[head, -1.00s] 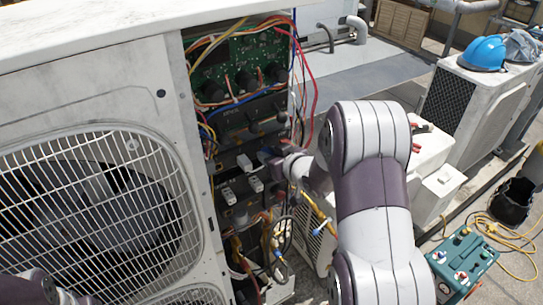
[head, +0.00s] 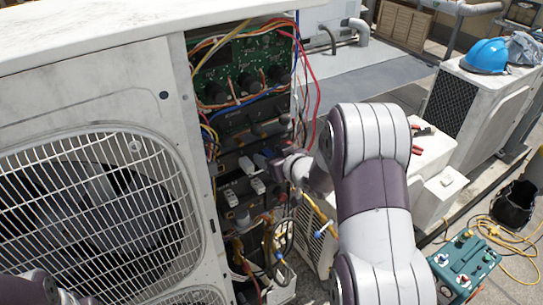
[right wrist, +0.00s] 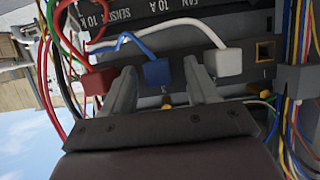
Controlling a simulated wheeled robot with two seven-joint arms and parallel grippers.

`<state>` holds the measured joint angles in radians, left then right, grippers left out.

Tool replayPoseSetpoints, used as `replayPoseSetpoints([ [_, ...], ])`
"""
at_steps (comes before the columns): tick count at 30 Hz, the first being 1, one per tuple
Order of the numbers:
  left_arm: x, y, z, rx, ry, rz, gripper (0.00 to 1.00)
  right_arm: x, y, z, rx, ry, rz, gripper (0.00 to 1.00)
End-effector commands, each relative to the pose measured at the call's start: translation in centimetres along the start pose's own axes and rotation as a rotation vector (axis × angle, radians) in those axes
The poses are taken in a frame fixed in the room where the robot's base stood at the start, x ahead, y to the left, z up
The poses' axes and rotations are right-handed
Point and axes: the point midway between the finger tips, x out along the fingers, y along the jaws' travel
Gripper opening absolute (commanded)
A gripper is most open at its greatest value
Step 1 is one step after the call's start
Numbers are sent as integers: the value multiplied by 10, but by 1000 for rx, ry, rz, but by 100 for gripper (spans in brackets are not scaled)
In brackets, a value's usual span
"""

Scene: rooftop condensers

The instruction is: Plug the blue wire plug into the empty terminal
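The blue plug (right wrist: 156,72) with its blue wire shows in the right wrist view, against the terminal row above the number 3. My right gripper (right wrist: 159,68) is open, with one finger on each side of the blue plug and gaps visible. A red plug (right wrist: 98,80) is just left of the left finger. A white plug (right wrist: 229,62) is right of the right finger. The empty terminal (right wrist: 265,51), a square brass-edged opening above the number 1, is at the far right. In the head view my right gripper (head: 270,160) reaches into the open cabinet. My left gripper is out of view.
A green circuit board (head: 240,70) and loose wires fill the cabinet's upper part. Bundled wires (right wrist: 292,110) hang right of the terminals. Red wires hang at the cabinet's right edge. A fan grille (head: 100,205) stands left.

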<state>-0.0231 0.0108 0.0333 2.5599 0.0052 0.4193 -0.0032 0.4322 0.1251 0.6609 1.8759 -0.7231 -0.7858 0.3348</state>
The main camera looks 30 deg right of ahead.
Motion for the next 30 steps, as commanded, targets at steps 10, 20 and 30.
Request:
replayPoseSetpoints([
  [10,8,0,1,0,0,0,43,-44,1,1,0,2,5,59],
  [20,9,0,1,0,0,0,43,-118,1,-1,-1,0,3,59],
  [30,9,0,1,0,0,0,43,-126,6,8,-33,-39,28,59],
])
